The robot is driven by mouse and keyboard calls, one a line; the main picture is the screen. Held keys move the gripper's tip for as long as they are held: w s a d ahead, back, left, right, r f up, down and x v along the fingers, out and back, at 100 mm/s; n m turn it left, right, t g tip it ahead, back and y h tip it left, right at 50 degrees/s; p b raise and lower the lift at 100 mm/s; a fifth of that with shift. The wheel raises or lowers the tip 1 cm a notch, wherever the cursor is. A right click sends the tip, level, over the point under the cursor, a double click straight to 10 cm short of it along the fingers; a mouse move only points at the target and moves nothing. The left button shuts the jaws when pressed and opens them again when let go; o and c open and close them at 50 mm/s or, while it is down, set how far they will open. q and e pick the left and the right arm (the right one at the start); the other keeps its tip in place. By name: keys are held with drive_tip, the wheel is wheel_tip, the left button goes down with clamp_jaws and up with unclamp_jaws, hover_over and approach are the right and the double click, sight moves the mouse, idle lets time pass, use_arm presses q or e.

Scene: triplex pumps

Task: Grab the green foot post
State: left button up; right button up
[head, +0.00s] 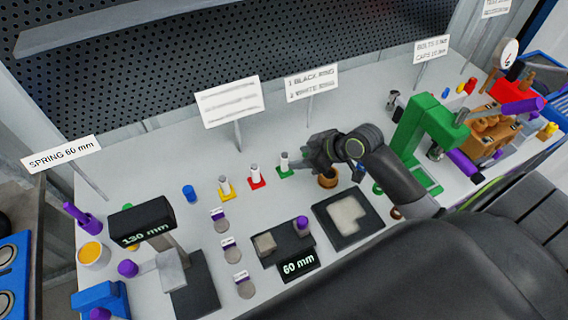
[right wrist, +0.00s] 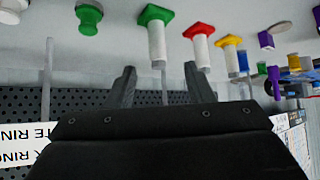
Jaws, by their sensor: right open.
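The green foot post (head: 285,164) is a white upright post on a green square base, standing on the table. In the right wrist view, where the scene appears upside down, the green foot post (right wrist: 156,30) lines up between the fingers, just past their tips. My right gripper (head: 303,163) is immediately to the right of the post in the head view. In the right wrist view the right gripper (right wrist: 160,75) is open, with nothing between its fingers. My left gripper is not in view.
Similar posts with a red foot (head: 256,175) and a yellow foot (head: 225,187) stand to the left. A sign pole (head: 309,108) rises behind. A green press (head: 415,130) stands to the right, and a dark tray (head: 372,226) lies in front.

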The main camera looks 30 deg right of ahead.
sight(288, 159)
drive_tip(key=x, duration=0.3)
drive_tip(key=shift+w+a+f+p, duration=0.15)
drive_tip(key=shift+w+f+p, duration=0.1)
drive_tip(key=shift+f+p, duration=0.05)
drive_tip(key=shift+w+a+f, duration=0.15)
drive_tip(key=shift+w+f, duration=0.15)
drive_tip(key=shift+f, duration=0.05)
drive_tip(key=shift+w+a+f+p, duration=0.15)
drive_tip(key=shift+w+f+p, duration=0.1)
drive_tip(key=shift+w+p, duration=0.1)
drive_tip(key=p+x, duration=0.1)
drive_tip(key=x, duration=0.1)
drive_tip(key=shift+w+a+f, duration=0.1)
drive_tip(key=shift+w+f, duration=0.15)
drive_tip(key=shift+f, duration=0.05)
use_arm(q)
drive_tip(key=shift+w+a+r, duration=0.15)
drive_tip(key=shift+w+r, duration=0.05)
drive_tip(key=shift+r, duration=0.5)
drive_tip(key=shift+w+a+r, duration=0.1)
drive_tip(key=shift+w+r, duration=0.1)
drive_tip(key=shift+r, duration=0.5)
use_arm(e)
drive_tip(key=shift+x, duration=0.8)
clamp_jaws()
